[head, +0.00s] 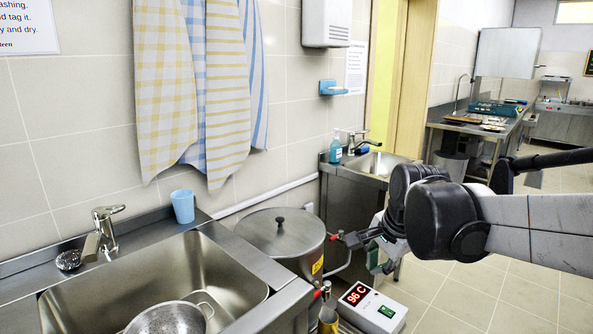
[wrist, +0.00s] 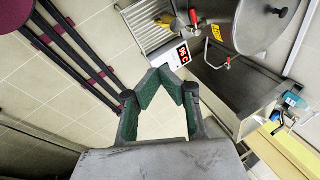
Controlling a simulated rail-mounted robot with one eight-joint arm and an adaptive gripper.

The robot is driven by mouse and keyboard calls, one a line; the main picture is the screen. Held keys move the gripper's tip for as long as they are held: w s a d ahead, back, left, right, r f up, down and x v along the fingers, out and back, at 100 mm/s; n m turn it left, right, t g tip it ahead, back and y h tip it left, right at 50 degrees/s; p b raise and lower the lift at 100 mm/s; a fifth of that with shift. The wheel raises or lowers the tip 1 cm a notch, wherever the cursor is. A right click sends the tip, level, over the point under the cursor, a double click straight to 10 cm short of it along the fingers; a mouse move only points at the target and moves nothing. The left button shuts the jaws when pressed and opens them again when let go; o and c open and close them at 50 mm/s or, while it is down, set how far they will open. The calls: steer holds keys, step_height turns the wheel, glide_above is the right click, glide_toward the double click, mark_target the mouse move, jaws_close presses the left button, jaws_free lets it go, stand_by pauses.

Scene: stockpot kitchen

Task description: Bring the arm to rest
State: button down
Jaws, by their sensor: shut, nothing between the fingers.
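My gripper (head: 380,256) shows in the head view at the end of my arm, right of the big steel stockpot (head: 281,232). It is partly hidden behind my dark wrist joint. In the wrist view my gripper (wrist: 162,76) has its green-padded fingers brought together at the tips, with nothing between them. The stockpot also shows in the wrist view (wrist: 225,22), lid on, at the upper right, apart from the fingers.
A controller box (head: 374,309) reading 96 C stands low beside the stockpot. A sink (head: 150,275) with a colander (head: 166,319) is at left, a blue cup (head: 183,206) on its rim. A hand basin (head: 378,165) stands behind. Tiled floor (head: 500,300) is open at right.

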steer(key=s+d+r+n+t+p, duration=0.1)
steer(key=s+n+p, duration=0.1)
steer(key=s+n, duration=0.4)
steer(key=s+d+r+n+t+h+p, duration=0.1)
steer(key=s+n, duration=0.4)
steer(key=s, duration=0.7)
steer(key=shift+s+d+r+n+t+p, duration=0.3)
steer(key=shift+d+r+n+t+p, duration=0.1)
steer(key=shift+d+p, duration=0.15)
